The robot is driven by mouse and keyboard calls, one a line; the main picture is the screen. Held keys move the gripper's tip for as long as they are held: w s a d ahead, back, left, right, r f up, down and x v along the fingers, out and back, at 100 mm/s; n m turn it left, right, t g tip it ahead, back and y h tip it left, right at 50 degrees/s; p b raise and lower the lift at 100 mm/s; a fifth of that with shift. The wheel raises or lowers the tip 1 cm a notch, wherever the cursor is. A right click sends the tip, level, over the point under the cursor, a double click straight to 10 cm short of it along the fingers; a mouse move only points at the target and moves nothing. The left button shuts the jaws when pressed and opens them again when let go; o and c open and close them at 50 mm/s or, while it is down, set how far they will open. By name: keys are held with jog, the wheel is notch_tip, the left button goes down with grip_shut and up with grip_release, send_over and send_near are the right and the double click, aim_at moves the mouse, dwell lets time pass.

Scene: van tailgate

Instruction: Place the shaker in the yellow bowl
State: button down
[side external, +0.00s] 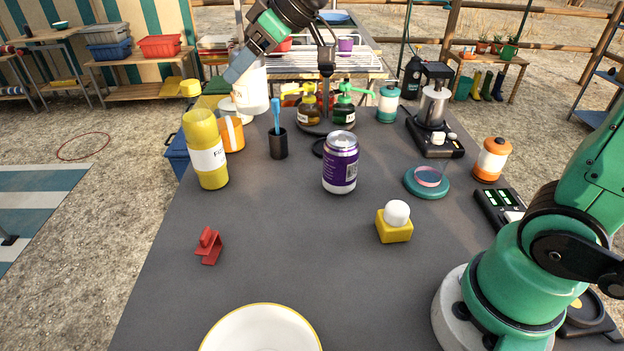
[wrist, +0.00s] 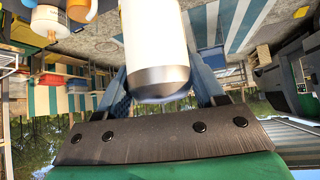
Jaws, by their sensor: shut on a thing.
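The shaker is a white cylinder with a dark metallic cap (wrist: 160,82). In the wrist view it stands between my gripper's two blue fingers (wrist: 162,88), which are shut on it near the capped end. In the side view my gripper (side external: 240,68) is at the top left, and the shaker's white body (side external: 254,94) hangs upright below and behind the fingers. I cannot tell whether its base touches the table. The yellow bowl (side external: 262,309), white inside with a yellow rim, is at the near edge of the side view, partly cut off and empty where visible.
A yellow bottle (side external: 206,150), an orange mug (side external: 231,134), a black cup (side external: 278,144) and a purple can (side external: 340,163) stand between the gripper and the bowl. A red clip-like piece (side external: 209,246) and a yellow block with a white ball (side external: 394,226) lie nearer. The table's front middle is clear.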

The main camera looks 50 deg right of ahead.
jog(key=s+a+r+n+g+y, duration=0.3)
jog(key=s+a+n, duration=0.2)
jog(key=s+a, duration=0.5)
jog(key=r+n+g+y, duration=0.1)
jog(key=n+g, duration=0.3)
jog(key=n, duration=0.2)
send_over(255, 317)
jog(key=s+a, duration=0.1)
jog(key=s, duration=0.2)
jog(key=shift+w+a+f, duration=0.1)
jog(key=shift+f, duration=9.6)
jog(key=shift+f, duration=0.6)
jog(key=shift+c, duration=0.5)
grip_release()
